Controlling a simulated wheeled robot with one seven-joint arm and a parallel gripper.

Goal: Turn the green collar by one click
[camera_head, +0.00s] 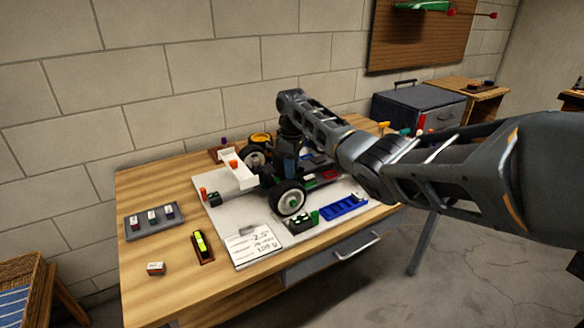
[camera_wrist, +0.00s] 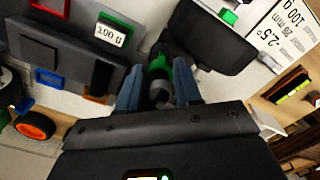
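The green collar (camera_wrist: 158,68) shows in the wrist view on a dark rod-like part. My gripper (camera_wrist: 159,66) has its two blue-grey fingers on either side of the collar, at or very near its sides. I cannot tell whether they touch it. In the head view my gripper (camera_head: 290,155) points down over the RC car, and the collar is hidden there.
A block labelled 100 g (camera_wrist: 110,31) is close to my fingers. The bench's front-left corner is clear.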

